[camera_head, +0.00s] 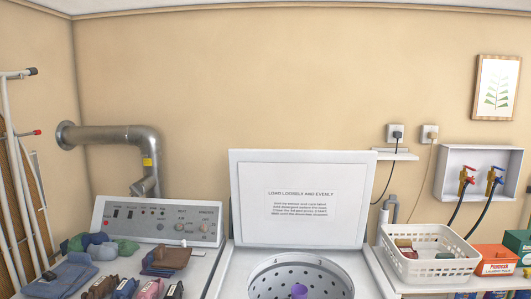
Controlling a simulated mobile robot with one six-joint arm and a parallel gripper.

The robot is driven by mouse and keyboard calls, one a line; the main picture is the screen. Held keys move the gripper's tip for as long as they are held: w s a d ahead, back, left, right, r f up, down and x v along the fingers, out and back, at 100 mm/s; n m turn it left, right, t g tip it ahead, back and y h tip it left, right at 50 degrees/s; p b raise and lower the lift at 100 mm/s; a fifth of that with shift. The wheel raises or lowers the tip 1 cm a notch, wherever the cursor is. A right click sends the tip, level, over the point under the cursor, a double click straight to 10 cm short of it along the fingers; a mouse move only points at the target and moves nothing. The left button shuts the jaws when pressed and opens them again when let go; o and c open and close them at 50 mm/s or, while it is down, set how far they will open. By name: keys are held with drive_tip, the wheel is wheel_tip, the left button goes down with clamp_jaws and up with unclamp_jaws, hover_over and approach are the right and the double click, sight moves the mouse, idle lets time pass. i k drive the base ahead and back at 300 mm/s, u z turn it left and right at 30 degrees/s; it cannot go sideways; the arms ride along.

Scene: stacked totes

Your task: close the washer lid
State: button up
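The white washer lid (303,237) stands raised and upright at the back of the washer in the head view, with a printed "load loosely and evenly" label on its inner face. Below it, the washer's open top (236,270) shows a perforated metal drum (268,268) with a purple agitator (299,291) in the middle. The front of the washer is cut off by the lower frame edge. My gripper is not in view.
Left of the washer, a control panel (158,221) backs a surface with several folded clothes. A white basket (427,253) and an orange box (493,259) stand on the right shelf. A small ledge (397,155), hoses and a metal duct (109,138) are on the wall.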

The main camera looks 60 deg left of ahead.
sight(281, 198)
drive_tip(key=z, duration=0.2)
drive_tip(key=k, duration=0.6)
drive_tip(key=u, duration=2.05)
drive_tip(key=i, duration=1)
drive_tip(key=u, duration=0.1)
drive_tip(key=k, duration=0.15)
drive_tip(key=u, duration=0.05)
